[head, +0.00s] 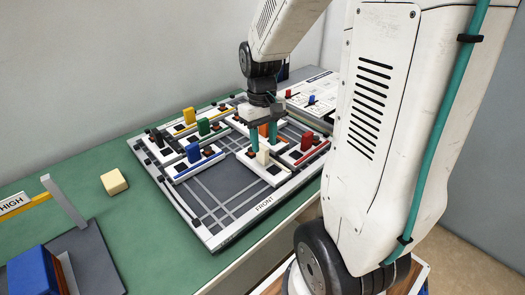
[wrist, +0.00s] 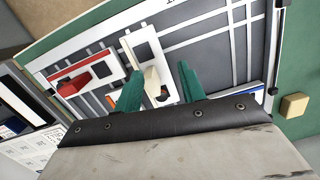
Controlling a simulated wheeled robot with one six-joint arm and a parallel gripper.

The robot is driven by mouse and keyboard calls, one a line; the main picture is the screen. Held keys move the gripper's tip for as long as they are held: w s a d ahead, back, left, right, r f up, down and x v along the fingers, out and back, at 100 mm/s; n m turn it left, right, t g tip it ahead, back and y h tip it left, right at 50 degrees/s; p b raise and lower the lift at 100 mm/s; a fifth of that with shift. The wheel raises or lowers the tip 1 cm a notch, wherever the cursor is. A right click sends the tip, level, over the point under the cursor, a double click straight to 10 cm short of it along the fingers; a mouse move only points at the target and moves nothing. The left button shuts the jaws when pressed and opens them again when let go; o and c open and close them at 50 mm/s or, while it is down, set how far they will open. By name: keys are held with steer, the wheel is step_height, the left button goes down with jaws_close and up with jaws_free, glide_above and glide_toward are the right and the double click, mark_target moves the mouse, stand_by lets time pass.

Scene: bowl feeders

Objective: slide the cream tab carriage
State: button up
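The cream tab (head: 263,157) stands upright on a white carriage (head: 272,173) at the front of the grey track board (head: 222,232). In the wrist view the cream tab (wrist: 152,81) shows between my two teal fingers, closer to the left one. My gripper (head: 264,148) is open and points down over the board just behind the tab in the head view. In the wrist view, gaps show on both sides of the tab, so my gripper (wrist: 160,83) does not visibly touch it. How deep the fingertips reach is hard to tell.
A red tab (head: 307,141) is close right of my gripper, and a blue tab (head: 194,153) is to its left. Green (head: 204,127), yellow (head: 189,116) and orange (head: 264,130) tabs stand behind. A cream block (head: 114,182) lies on the green table (head: 150,225).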

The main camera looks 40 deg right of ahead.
mark_target(262, 147)
steer(key=shift+n+t, duration=0.6)
steer(key=w+d, duration=0.1)
steer(key=w+d+f, duration=0.1)
steer(key=w+d, duration=0.1)
steer(key=shift+w, duration=0.25)
steer(key=shift+f, duration=0.1)
step_height(262, 147, down, 7)
steer(key=shift+w+a+f, duration=0.1)
steer(key=shift+f, duration=0.1)
jaws_close()
